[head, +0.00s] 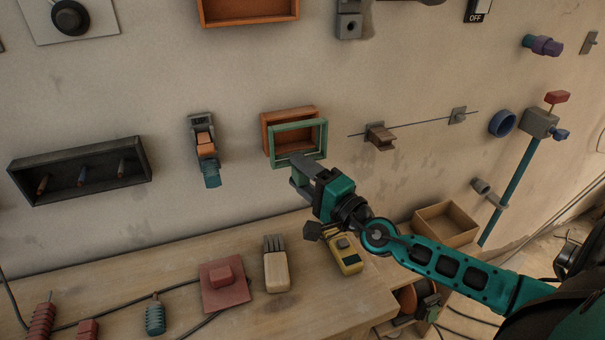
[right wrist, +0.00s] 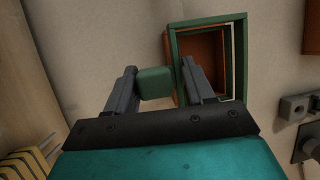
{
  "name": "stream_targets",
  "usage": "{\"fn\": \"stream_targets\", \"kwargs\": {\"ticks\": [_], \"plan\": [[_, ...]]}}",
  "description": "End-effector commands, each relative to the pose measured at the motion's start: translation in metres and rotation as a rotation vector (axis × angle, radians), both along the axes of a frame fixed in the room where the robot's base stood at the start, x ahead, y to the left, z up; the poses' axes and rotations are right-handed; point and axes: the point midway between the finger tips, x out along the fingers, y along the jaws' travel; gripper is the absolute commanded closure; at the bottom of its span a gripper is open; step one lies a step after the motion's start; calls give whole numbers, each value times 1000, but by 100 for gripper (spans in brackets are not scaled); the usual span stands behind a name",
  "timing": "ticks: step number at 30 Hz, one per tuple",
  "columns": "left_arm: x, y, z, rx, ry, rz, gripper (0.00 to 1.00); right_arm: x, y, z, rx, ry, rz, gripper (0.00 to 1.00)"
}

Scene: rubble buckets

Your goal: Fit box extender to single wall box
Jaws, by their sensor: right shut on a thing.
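The orange single wall box (head: 288,114) is fixed to the wall near the middle of the head view. The green box extender (head: 323,138), an open rectangular frame, is in front of it, offset down and right in that view. In the right wrist view the extender (right wrist: 241,60) shows the orange box (right wrist: 207,48) through its opening, not lined up evenly. I cannot tell whether they touch. My right gripper (head: 303,174) is shut on the extender's green grip block, which sits between the fingers (right wrist: 155,83). My left gripper is out of view.
A larger orange box (head: 247,10) is higher on the wall. A dark box with pegs (head: 80,170) and an orange-teal fitting (head: 206,150) are to the left. A bracket on a rod (head: 380,138) is to the right. The bench (head: 150,265) below holds a brush (head: 276,268) and a yellow device (head: 345,255).

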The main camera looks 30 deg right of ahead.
Motion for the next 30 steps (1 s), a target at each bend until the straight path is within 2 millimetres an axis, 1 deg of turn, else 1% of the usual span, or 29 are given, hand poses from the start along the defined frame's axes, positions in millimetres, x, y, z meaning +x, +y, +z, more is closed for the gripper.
{"fn": "stream_targets", "kwargs": {"ticks": [18,30], "plan": [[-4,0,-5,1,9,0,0,1,0,0,-7,-8,-1,100],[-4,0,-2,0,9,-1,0,1,0,0,-6,-8,-1,100]]}}
